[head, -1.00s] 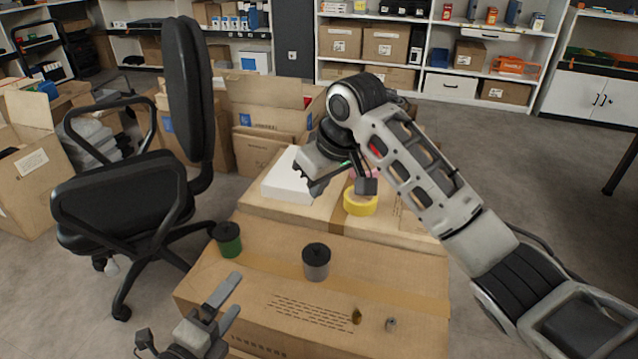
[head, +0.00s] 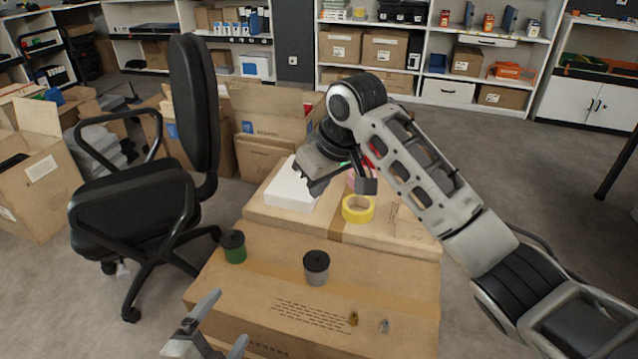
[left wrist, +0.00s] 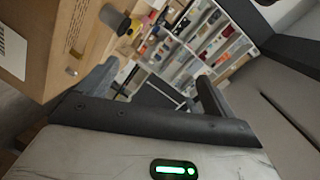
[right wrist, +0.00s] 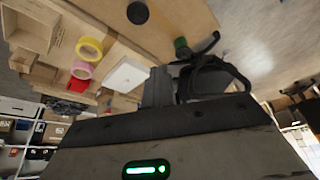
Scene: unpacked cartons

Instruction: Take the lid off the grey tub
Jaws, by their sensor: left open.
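The grey tub (head: 316,276) stands upright on the near carton, with its black lid (head: 316,260) on top. In the left wrist view the tub (left wrist: 121,26) is near the top edge, beyond the fingers. In the right wrist view only its dark lid (right wrist: 137,12) shows clearly. My left gripper (head: 222,328) is open and empty, low in the head view, left of and nearer than the tub, not touching it. My right gripper (right wrist: 157,75) has its fingers together with nothing seen between them. In the head view it hangs above the far carton, near the white box.
A green tub with a black lid (head: 234,247) stands left of the grey one. Small brass (head: 353,318) and metal (head: 384,326) pieces lie at the front right. Yellow tape (head: 358,209) and a white box (head: 293,188) are on the far carton. An office chair (head: 135,205) stands left.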

